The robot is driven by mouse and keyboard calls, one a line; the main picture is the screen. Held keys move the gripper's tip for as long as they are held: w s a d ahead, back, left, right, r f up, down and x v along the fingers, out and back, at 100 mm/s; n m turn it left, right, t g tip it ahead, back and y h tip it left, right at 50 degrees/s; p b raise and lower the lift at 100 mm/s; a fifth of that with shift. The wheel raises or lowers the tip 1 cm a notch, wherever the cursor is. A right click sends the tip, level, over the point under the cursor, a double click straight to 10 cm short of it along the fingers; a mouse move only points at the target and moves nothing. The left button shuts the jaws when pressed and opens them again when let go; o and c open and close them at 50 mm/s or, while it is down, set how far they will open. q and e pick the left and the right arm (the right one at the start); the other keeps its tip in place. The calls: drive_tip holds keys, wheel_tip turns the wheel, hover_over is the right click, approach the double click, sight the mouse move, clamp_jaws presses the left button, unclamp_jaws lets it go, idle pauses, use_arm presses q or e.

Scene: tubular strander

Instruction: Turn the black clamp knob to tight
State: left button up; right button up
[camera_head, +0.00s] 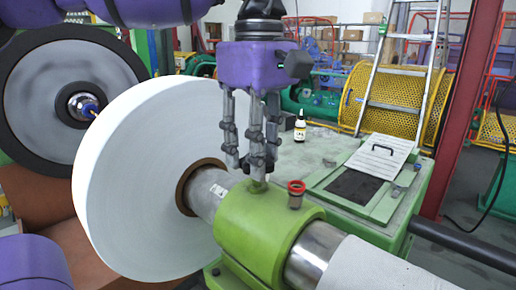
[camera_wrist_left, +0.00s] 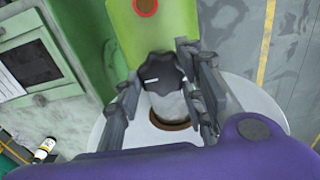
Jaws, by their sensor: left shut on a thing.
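The black clamp knob (camera_wrist_left: 164,72) is a lobed dark knob with a short white mark, on the green clamp block (camera_head: 262,222) around the grey shaft. In the left wrist view it sits between the two fingers of my left gripper (camera_wrist_left: 163,80), and the white mark lies roughly crosswise toward the left finger. In the head view my left gripper (camera_head: 250,172) points straight down over the block, shut on the knob, and its fingers largely hide the knob. The green block also shows in the left wrist view (camera_wrist_left: 160,35). My right gripper is not in view.
A red-topped fitting (camera_head: 296,193) stands on the block beside the gripper. A large white reel (camera_head: 140,185) is close on the left. A green bench (camera_head: 385,200) at right holds a small bottle (camera_head: 300,126) and a panel. A ladder (camera_head: 400,70) stands behind.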

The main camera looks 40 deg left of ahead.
use_arm(q)
drive_tip(key=o, duration=0.9)
drive_tip(key=shift+w+r, duration=0.1)
drive_tip(key=shift+w, duration=0.05)
drive_tip(key=shift+c, duration=0.2)
drive_tip(key=shift+o, duration=1.1)
wheel_tip(320, 180, up, 12)
